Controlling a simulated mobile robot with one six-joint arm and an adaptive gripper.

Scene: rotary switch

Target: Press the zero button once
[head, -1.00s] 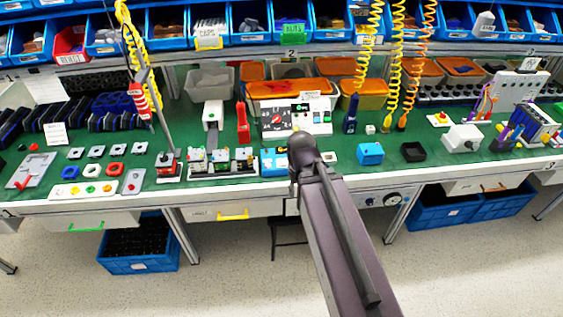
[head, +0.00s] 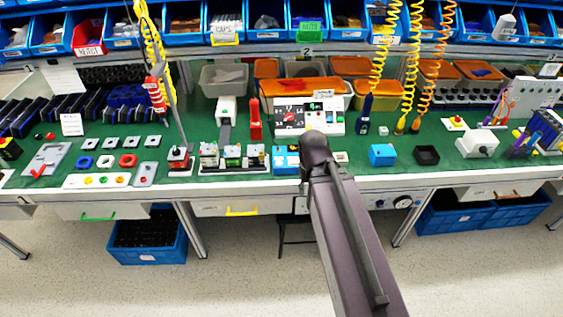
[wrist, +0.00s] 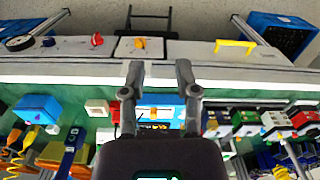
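A white panel (head: 290,116) with a red rotary knob stands on the green bench top, in the middle of the head view. Beside it on the right is a white unit (head: 323,118) with a small green-lit display and small coloured buttons. No button reads as zero at this size. My gripper (wrist: 159,66) is open and empty in the wrist view, its two fingers apart. Beyond them are the bench's front edge and a blue box (wrist: 160,113) with an orange part. In the head view my arm hides the gripper.
The blue box also shows in the head view (head: 285,160), left of my arm. Several small switch units (head: 233,157) stand left of it. Coiled cables (head: 413,60) hang above the bench.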

